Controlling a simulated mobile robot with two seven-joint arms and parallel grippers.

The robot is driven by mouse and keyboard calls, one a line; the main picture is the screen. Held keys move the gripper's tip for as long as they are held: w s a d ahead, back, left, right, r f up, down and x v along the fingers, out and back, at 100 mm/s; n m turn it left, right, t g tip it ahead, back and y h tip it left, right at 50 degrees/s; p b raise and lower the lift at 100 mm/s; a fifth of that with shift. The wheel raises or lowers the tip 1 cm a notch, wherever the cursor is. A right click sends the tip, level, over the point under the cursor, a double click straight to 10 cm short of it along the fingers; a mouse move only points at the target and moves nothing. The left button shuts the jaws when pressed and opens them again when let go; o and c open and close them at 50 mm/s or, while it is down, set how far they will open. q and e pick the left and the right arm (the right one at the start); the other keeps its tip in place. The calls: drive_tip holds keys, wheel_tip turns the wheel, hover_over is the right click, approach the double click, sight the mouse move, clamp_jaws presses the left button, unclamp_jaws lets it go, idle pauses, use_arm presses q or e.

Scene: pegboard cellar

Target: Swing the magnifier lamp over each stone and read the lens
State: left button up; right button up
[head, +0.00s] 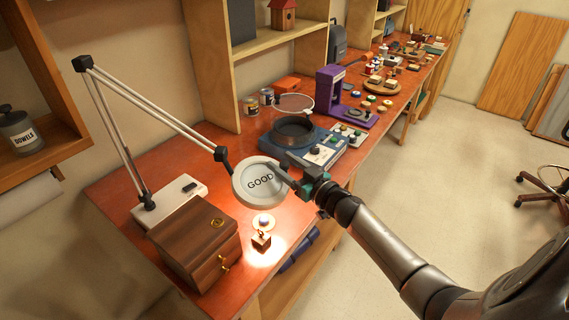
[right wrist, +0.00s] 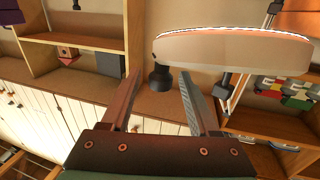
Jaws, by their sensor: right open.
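The magnifier lamp has a white base (head: 168,204) on the bench and a jointed arm reaching right. I cannot tell which of these is a stone. My right gripper (head: 284,172) is at the lens's right edge. In the right wrist view its fingers (right wrist: 159,85) are open, with the lamp's dark knob (right wrist: 160,77) appearing between the tips. My left gripper is out of view.
A wooden box (head: 194,245) stands left of the lit block. A blue device with a dark round bowl (head: 294,132) sits behind the lens. A purple stand (head: 328,90) and several small items crowd the bench further back. Open floor lies at right.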

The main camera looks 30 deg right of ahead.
clamp_jaws()
idle(0.4)
idle(0.9)
